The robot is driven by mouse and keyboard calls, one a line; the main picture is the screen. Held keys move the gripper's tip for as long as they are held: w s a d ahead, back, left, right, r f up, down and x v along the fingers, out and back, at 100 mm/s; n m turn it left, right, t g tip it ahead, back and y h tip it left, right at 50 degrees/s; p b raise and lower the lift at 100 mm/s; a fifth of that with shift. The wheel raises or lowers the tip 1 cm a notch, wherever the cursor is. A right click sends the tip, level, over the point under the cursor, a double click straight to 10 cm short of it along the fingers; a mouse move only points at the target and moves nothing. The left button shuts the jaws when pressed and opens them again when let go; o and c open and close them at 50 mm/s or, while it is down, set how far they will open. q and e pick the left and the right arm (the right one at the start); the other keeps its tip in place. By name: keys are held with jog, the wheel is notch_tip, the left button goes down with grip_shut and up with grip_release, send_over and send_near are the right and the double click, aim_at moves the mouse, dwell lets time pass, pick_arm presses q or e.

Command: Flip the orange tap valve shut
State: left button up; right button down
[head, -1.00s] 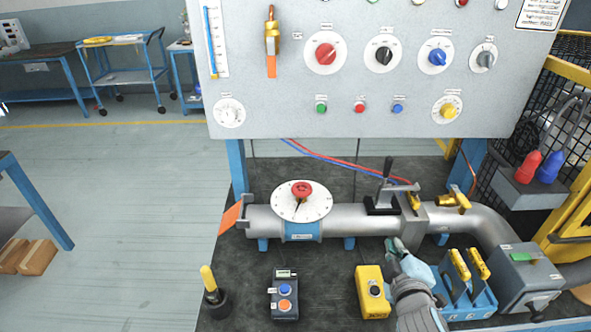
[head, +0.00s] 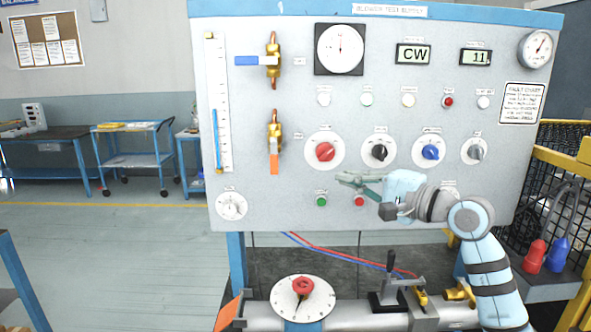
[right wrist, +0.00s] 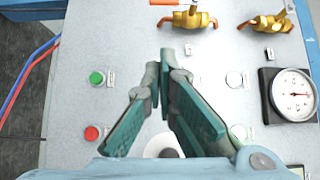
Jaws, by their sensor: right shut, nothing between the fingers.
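The orange tap valve is a brass valve (head: 274,128) on the panel with an orange lever (head: 274,162) hanging straight down. In the right wrist view its brass body (right wrist: 189,19) is at the top, its lever partly cut off by the frame edge. A second brass valve (head: 273,72) above it has a blue lever (head: 254,61) pointing left. My right gripper (head: 346,180) is shut and empty in front of the panel, to the right of the orange lever and a little lower, apart from it. Its closed fingers (right wrist: 156,76) show in the right wrist view. My left gripper is not in view.
The panel (head: 238,120) carries a red knob (head: 325,152), a green button (head: 321,201) and a red button (head: 359,201) close to my right gripper. A pipe with a red-handled dial (head: 303,297) runs below.

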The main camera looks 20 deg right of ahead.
aim_at(274, 165)
jog(key=s+a+p+x, duration=0.1)
jog(key=a+p+x, duration=0.1)
jog(key=x, duration=1)
jog(key=shift+a+p, duration=0.4)
jog(key=shift+p, duration=0.3)
jog(key=shift+w, duration=0.1)
jog(key=shift+a+f+m+b, duration=0.2)
jog(key=shift+m+b, duration=0.1)
jog(key=shift+b, duration=0.35)
jog(key=shift+t+b, duration=0.35)
jog(key=shift+t, duration=0.05)
